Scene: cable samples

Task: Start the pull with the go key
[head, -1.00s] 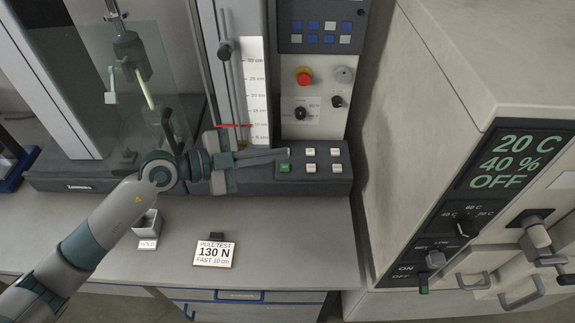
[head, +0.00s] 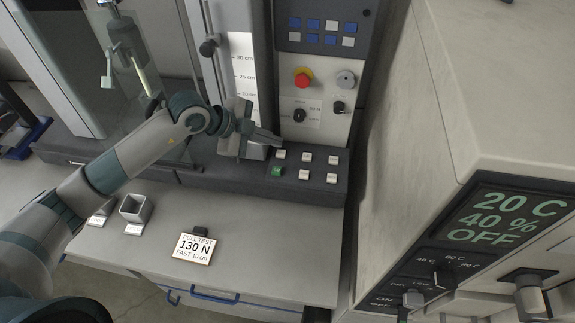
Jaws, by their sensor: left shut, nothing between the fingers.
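The green key (head: 277,171), which may be the go key, sits at the front left of the key block (head: 312,190) at the foot of the test machine. Several white keys (head: 306,156) sit beside and behind it. My left gripper (head: 278,141) is shut and empty. Its fingertips point right, just behind the green key and close to the back-left white key in the picture; I see no contact with the green key. Its height above the keys is hard to tell. My right gripper is not in view.
A red stop button (head: 302,78) and knobs are on the panel behind. A card (head: 194,248) reading "PULL TEST 130 N FAST 10 cm" stands on the bench, with a small open box (head: 136,208) left of it. A large cabinet (head: 480,100) blocks the right.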

